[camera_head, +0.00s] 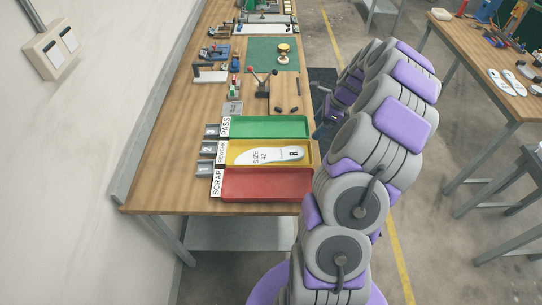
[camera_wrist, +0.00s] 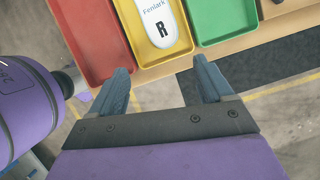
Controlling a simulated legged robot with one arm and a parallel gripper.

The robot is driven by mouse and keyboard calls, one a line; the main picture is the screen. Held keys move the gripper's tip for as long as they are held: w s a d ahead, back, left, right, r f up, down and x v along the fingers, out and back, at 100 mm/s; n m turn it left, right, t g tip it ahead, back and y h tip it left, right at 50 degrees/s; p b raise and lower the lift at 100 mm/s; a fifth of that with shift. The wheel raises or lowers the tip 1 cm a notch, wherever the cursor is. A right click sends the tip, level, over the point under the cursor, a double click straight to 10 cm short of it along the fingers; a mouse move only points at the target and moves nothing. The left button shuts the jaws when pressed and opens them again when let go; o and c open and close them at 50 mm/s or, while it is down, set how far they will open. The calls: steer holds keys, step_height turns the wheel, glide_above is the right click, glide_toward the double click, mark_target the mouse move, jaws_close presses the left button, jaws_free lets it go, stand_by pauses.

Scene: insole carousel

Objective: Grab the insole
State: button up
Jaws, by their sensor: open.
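A white insole (camera_head: 270,155) lies flat in the yellow tray (camera_head: 235,158) on the wooden table. It is marked "SIZE 42". In the wrist view, one end of the insole (camera_wrist: 165,20) shows the letter "R" and the word "Fenlark". My gripper (camera_wrist: 160,78) is open and empty in the wrist view, with its two fingers apart. The fingertips are near the front edge of the table, below the insole in the picture and apart from it.
The green PASS tray (camera_head: 270,127) and the red SCRAP tray (camera_head: 266,185) flank the yellow tray closely. A lever tool (camera_head: 262,85) and a green mat (camera_head: 262,53) are further back. A second table (camera_head: 500,85) on the right bears more insoles. A wall runs along the left.

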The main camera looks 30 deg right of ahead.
steer(key=b, duration=0.2)
glide_toward(296, 154)
steer(key=shift+w+d+f, duration=0.1)
steer(key=shift+w+f, duration=0.05)
steer(key=shift+f, duration=0.25)
steer(key=shift+w+d+f, duration=0.15)
steer(key=shift+f, duration=0.3)
steer(key=shift+w+a+f, duration=0.15)
steer(key=shift+a+f, duration=0.1)
steer(key=shift+a, duration=0.45)
steer(key=b+x, duration=0.2)
steer(key=x, duration=0.2)
steer(key=shift+f, duration=0.15)
steer(key=shift+d+f, duration=0.15)
steer(key=shift+f, duration=0.15)
steer(key=shift+d, duration=0.1)
steer(key=shift+a, duration=0.35)
steer(key=c, duration=0.7)
steer(key=shift+d+r, duration=0.1)
steer(key=shift+r, duration=0.05)
